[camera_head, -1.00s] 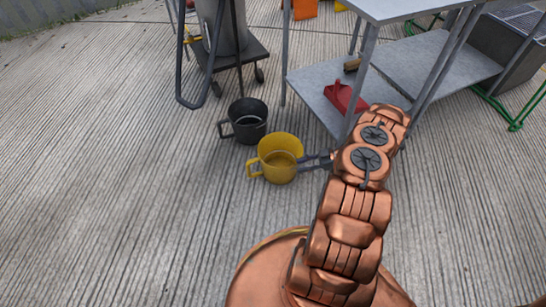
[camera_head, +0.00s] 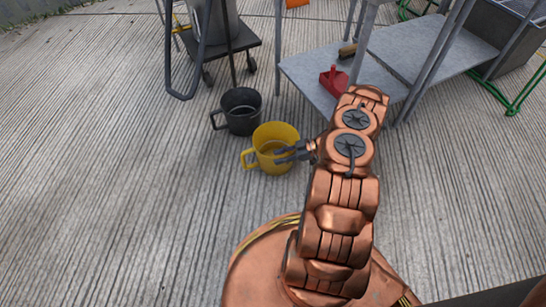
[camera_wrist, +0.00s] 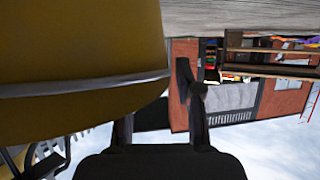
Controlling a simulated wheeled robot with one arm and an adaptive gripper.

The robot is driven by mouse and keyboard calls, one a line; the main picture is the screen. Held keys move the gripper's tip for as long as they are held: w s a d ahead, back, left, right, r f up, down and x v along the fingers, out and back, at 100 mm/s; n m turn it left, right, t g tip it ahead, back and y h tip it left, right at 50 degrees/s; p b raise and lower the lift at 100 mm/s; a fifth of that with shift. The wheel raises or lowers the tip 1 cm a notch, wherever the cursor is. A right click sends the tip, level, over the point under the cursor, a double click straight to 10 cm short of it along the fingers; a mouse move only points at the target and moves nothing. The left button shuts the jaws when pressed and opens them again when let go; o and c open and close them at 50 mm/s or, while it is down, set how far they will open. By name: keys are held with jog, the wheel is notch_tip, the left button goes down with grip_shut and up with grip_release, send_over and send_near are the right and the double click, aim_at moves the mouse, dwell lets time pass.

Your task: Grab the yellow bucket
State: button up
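The yellow bucket (camera_head: 265,160) stands upright on the concrete, with its handle at the left. In the wrist view the yellow bucket (camera_wrist: 75,50) fills the upper left, very close, with a grey band across it. My gripper (camera_head: 280,155) is at the bucket's right front side, its dark fingers overlapping the bucket wall. In the wrist view my gripper (camera_wrist: 165,95) shows its fingers spread apart. The bucket hides the tip of the left finger, and the right finger is clear of it. I cannot tell whether a finger touches the bucket.
A black bucket (camera_head: 241,112) stands just behind the yellow one. A wheeled cart (camera_head: 240,52) is at the back. A metal shelf table (camera_head: 305,78) with a red dustpan (camera_head: 333,82) is behind my arm to the right. The floor at the left is clear.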

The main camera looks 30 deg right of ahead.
jog(key=shift+w+a+f, duration=0.1)
jog(key=shift+a, duration=0.2)
grip_shut()
dwell(0.5)
